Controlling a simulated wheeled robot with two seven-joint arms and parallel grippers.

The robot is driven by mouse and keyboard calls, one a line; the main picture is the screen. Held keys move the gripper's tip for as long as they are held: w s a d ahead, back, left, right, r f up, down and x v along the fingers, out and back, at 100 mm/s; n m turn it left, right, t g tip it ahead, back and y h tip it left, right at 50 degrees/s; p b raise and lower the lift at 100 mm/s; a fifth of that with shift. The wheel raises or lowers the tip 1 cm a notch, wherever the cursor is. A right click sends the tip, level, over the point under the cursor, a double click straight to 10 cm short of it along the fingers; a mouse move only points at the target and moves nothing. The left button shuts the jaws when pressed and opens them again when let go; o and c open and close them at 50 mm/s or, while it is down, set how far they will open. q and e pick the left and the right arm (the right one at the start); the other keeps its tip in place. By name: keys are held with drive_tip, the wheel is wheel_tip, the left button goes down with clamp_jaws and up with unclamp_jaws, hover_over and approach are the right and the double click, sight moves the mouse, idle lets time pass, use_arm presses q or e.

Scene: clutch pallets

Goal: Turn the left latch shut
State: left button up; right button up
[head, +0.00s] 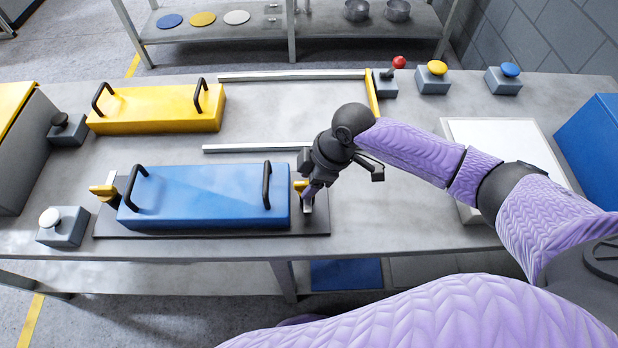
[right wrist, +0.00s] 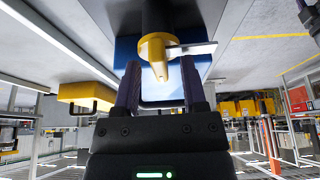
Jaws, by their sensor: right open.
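The left latch (head: 104,191) is a yellow knob at the left end of the dark base plate (head: 315,222), beside the blue pallet (head: 215,192). The right latch (head: 300,185) is yellow too, at the plate's right end, partly hidden by my right gripper (head: 307,192). In the right wrist view, the right gripper (right wrist: 162,75) is open. Its two fingers stand apart on either side of a yellow latch tip (right wrist: 160,66); I cannot tell whether they touch it.
A yellow pallet (head: 155,110) with black handles lies behind the blue one. Button boxes with a white button (head: 49,217) and a black button (head: 60,119) stand at the left. A white tray (head: 462,128) lies under my right arm.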

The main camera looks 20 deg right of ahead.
drive_tip(key=shift+c, duration=0.3)
clamp_jaws()
